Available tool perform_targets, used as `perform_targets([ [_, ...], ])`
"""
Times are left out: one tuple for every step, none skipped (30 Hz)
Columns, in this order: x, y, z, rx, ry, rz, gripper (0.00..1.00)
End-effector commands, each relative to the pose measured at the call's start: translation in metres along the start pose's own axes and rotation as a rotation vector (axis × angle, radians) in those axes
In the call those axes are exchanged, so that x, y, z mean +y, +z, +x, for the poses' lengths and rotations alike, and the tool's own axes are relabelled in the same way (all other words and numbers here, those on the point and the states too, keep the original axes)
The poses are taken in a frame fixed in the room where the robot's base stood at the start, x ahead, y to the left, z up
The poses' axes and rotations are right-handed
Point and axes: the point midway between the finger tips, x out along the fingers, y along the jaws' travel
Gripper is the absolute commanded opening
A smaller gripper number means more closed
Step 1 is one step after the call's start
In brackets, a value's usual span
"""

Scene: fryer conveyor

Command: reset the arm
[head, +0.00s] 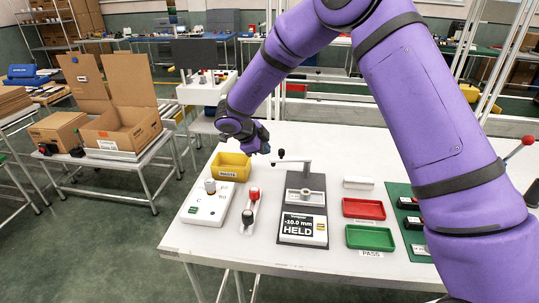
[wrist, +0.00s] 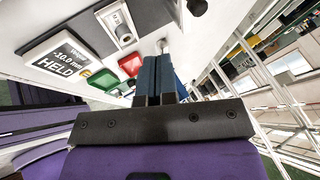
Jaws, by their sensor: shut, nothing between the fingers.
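My gripper (head: 264,143) is at the end of my purple arm, above the white table near its back left. In the wrist view my gripper (wrist: 160,62) shows two dark blue fingers pressed together, with nothing between them. In the head view it is just right of and a little above the yellow tray (head: 231,167), apart from it. The dark fixture with a lever (head: 298,188) is to its right. Its display (head: 299,226), reading "-10.0 mm HELD", also shows in the wrist view (wrist: 62,58).
An open cardboard box (head: 122,125) stands on a side table at left.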

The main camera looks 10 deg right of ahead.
Motion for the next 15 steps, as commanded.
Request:
perform_targets([
  [0.0001, 0.0001, -0.0052, -0.001, 0.0, 0.0, 0.0],
  [0.0003, 0.0001, -0.0075, -0.001, 0.0, 0.0, 0.0],
  [0.0004, 0.0, -0.0102, -0.001, 0.0, 0.0, 0.0],
  [0.0004, -0.0001, -0.0117, 0.0, 0.0, 0.0, 0.0],
  [0.0005, -0.0002, -0.013, 0.0, 0.0, 0.0, 0.0],
  [0.0005, -0.0002, -0.014, 0.0, 0.0, 0.0, 0.0],
  [0.0005, -0.0002, -0.0145, 0.0, 0.0, 0.0, 0.0],
  [0.0005, -0.0002, -0.0148, 0.0, 0.0, 0.0, 0.0],
  [0.0006, -0.0002, -0.0149, 0.0, 0.0, 0.0, 0.0],
  [0.0006, -0.0002, -0.0149, 0.0, 0.0, 0.0, 0.0],
  [0.0006, -0.0002, -0.0148, 0.0, 0.0, 0.0, 0.0],
  [0.0006, -0.0002, -0.0147, 0.0, 0.0, 0.0, 0.0],
  [0.0006, -0.0002, -0.0147, 0.0, 0.0, 0.0, 0.0],
  [0.0006, -0.0001, -0.0147, 0.0, 0.0, 0.0, 0.0],
  [0.0006, -0.0002, -0.0146, 0.0, 0.0, 0.0, 0.0],
])
